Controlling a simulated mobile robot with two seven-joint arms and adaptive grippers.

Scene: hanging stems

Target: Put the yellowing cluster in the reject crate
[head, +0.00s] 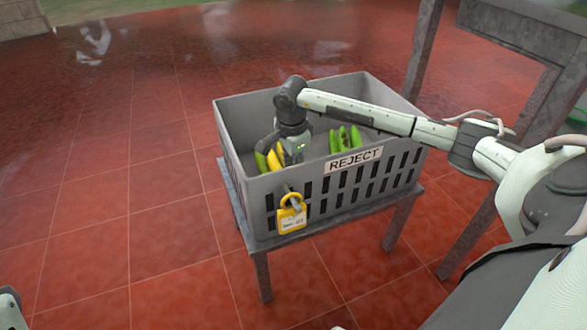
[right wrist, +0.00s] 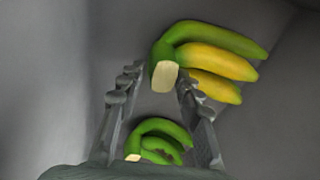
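The yellowing cluster (right wrist: 222,65), green on top with yellow fingers below, is inside the grey reject crate (head: 250,190), at its left end in the head view (head: 275,158). My right gripper (head: 281,160) reaches down into the crate beside it and partly hides it. In the right wrist view its two fingers (right wrist: 157,80) are spread, with the cluster's pale cut stem near the tips. A gap shows between the left finger and the stem, so the fingers are not closed on it. My left gripper is not in view.
A green cluster (head: 345,140) lies farther right in the crate; it also shows in the right wrist view (right wrist: 160,142). A yellow padlock (head: 291,216) hangs on the crate's front. The crate stands on a grey stand (head: 262,275); grey posts (head: 421,50) rise behind. Red tiled floor at left is clear.

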